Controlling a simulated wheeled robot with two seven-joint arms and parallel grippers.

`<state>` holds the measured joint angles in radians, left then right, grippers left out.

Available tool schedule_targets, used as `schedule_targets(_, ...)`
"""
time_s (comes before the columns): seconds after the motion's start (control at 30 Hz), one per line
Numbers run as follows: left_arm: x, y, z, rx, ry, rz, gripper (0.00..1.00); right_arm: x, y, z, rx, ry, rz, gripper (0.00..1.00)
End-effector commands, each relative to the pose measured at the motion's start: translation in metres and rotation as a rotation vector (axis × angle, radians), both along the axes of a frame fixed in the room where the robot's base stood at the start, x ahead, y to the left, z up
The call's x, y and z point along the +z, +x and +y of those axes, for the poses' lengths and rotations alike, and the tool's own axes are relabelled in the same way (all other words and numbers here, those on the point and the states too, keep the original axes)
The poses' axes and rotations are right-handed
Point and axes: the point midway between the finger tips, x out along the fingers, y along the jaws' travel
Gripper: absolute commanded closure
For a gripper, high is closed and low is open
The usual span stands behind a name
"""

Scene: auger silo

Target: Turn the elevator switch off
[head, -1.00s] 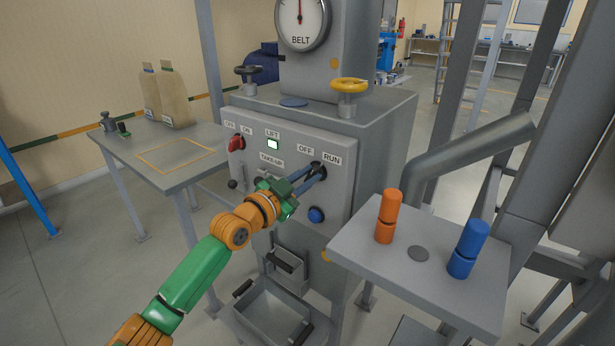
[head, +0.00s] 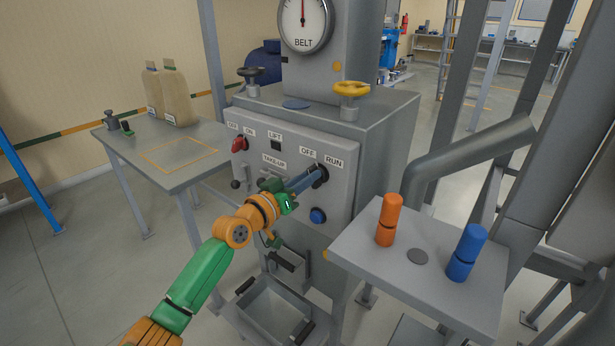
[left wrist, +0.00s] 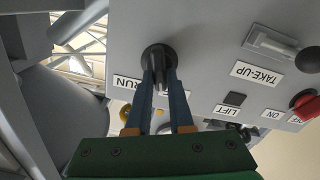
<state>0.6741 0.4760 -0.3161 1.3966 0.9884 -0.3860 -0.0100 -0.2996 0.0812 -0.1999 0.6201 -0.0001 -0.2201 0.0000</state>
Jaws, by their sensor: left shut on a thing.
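The rotary switch (head: 323,174) with the OFF and RUN labels is on the right part of the grey control panel (head: 340,205). In the left wrist view it is a round black knob (left wrist: 158,55) with a bar handle. My left gripper (head: 314,178) has its blue fingers on either side of that handle, shut on it; it also shows in the left wrist view (left wrist: 160,80). The fingers partly hide the handle in the head view. The square LIFT lamp (head: 275,146) is dark. My right gripper is not in view.
A red OFF/ON switch (head: 239,144) and a TAKE-UP lever (head: 237,184) are at the panel's left. A blue button (head: 318,215) sits below the rotary switch. A side shelf (head: 400,265) bears an orange cylinder (head: 388,220) and a blue cylinder (head: 467,252).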

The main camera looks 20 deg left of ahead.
Motion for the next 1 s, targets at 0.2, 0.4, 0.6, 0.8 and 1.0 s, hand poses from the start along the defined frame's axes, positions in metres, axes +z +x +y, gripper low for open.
schedule_targets(0.2, -0.0026, 0.0001, 0.0000, -0.001, -0.104, 0.044, 1.00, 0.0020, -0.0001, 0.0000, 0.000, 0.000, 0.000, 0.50)
schedule_targets(0.4, -0.0031, 0.0003, 0.0004, -0.001, -0.161, 0.065, 1.00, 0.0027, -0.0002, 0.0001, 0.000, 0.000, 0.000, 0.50)
schedule_targets(0.6, -0.0036, 0.0003, 0.0005, -0.002, -0.181, 0.073, 1.00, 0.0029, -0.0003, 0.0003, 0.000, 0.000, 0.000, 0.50)
schedule_targets(0.8, -0.0039, 0.0002, 0.0004, -0.002, -0.183, 0.075, 1.00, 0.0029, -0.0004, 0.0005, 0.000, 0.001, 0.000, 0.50)
schedule_targets(1.0, -0.0041, 0.0002, 0.0003, -0.003, -0.182, 0.075, 0.69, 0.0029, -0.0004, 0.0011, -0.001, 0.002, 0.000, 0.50)
